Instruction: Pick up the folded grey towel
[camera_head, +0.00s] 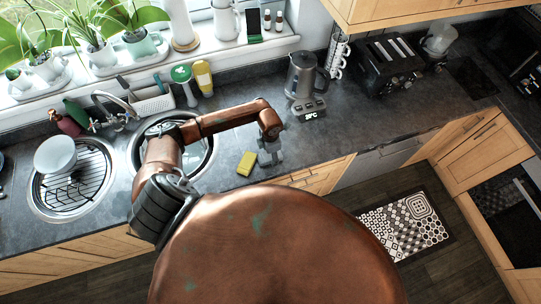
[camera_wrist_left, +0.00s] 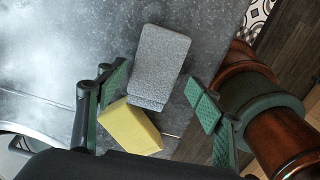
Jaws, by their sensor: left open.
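The folded grey towel (camera_wrist_left: 160,58) lies on the dark counter, a thick speckled grey block in the left wrist view. A yellow sponge (camera_wrist_left: 132,128) lies close to its near end; the sponge also shows in the head view (camera_head: 246,163). My left gripper (camera_wrist_left: 155,92) is open, with its green-padded fingers apart on either side of the towel's near part. Nothing is held between them. In the head view my left gripper (camera_head: 269,146) points down at the counter beside the sponge, and I cannot clearly separate the towel from it there. My right gripper is not in view.
The counter's front edge is close to my left gripper.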

